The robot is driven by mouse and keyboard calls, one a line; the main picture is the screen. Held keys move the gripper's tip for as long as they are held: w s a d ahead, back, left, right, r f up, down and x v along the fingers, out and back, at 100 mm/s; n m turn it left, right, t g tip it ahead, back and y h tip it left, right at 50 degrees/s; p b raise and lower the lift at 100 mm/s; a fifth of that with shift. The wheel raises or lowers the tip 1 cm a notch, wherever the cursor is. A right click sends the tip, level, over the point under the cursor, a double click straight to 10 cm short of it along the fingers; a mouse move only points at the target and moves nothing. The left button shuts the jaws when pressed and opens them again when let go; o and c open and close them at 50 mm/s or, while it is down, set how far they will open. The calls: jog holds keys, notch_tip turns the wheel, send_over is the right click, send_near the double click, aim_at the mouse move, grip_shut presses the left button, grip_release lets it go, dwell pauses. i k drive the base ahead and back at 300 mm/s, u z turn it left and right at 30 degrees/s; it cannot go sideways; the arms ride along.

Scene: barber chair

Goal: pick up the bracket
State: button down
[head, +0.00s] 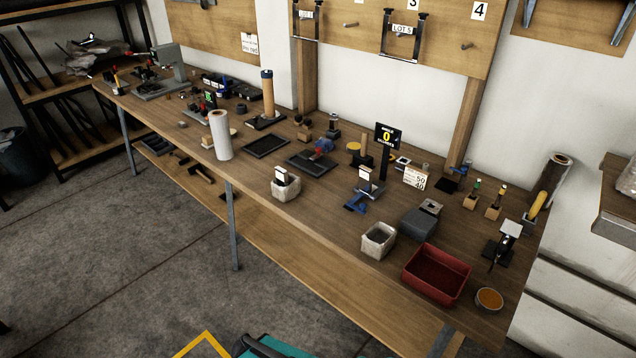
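I cannot tell for sure which thing is the bracket. A small grey metal piece (431,206) lies on the right half of the wooden workbench (325,200), beside a dark grey block (418,224). A black metal frame (387,36) with a "LOT 5" tag hangs on the wall board above the bench, and a similar frame (296,22) hangs to its left. My gripper is not in view.
A red bin (436,275), an orange-filled bowl (489,299) and a whitish pot (378,240) stand near the bench's front right. A white roll (220,135) stands at the front edge. Many small tools crowd the top. Open concrete floor (110,260) lies in front.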

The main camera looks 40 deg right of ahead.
aim_at(367, 187)
jog(key=z, duration=4.65)
jog(key=i, duration=0.1)
jog(key=u, duration=3)
jog(key=k, duration=0.95)
jog(key=u, duration=0.15)
jog(key=i, duration=0.75)
